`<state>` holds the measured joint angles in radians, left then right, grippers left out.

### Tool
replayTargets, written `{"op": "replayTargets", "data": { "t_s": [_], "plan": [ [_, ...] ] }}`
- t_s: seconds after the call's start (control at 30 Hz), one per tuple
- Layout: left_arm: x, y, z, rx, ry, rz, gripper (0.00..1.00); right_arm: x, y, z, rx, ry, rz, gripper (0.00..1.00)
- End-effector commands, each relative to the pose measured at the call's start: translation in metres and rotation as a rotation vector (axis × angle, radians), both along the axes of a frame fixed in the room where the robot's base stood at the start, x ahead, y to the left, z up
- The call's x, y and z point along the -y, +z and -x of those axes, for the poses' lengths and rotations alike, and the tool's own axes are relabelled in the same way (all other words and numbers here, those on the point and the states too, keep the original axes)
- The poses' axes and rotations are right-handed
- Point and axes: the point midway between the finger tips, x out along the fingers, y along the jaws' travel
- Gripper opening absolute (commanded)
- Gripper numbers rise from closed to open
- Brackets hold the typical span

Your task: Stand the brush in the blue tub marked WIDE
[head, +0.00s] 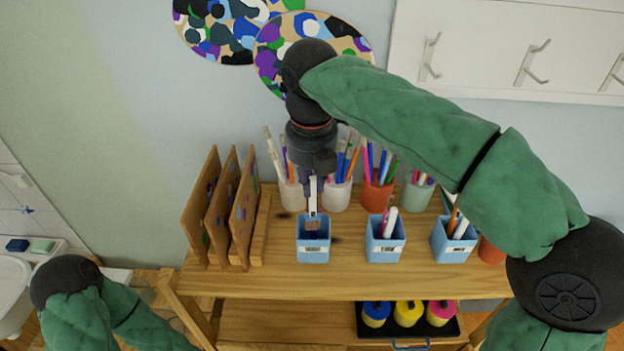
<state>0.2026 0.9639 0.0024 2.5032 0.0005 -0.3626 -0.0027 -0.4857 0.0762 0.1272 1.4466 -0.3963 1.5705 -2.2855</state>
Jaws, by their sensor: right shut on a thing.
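My right gripper (314,186) points down over the leftmost blue tub (313,256), shut on the brush (312,212). The brush hangs upright, with a pale upper part and a brownish lower part at the tub's mouth. I cannot tell how far it reaches inside or whether it touches the tub. Two more blue tubs stand to the right: a middle one (385,256) with pens and a right one (452,254) with pens or brushes. Each tub has a pale label, too small to read. My left gripper is out of view; only part of that arm shows at lower left.
Upright painted boards (228,215) stand left of the tubs on the wooden shelf top (350,283). Several cups of pencils and brushes, including an orange cup (377,196), stand behind. Paint pots on a black tray (447,328) sit on the lower shelf.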

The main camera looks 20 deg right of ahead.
Motion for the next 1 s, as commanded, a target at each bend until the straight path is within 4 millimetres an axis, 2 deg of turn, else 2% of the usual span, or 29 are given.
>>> {"op": "replayTargets", "data": {
  "t_s": [0.7, 1.0],
  "plan": [
    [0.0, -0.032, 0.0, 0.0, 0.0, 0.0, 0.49, -0.001, -0.051, 0.006, -0.001, 0.0, 0.001, 0.0],
    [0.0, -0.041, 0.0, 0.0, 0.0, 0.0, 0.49, -0.002, -0.066, 0.007, 0.0, -0.001, 0.001, 0.0]
  ]
}}
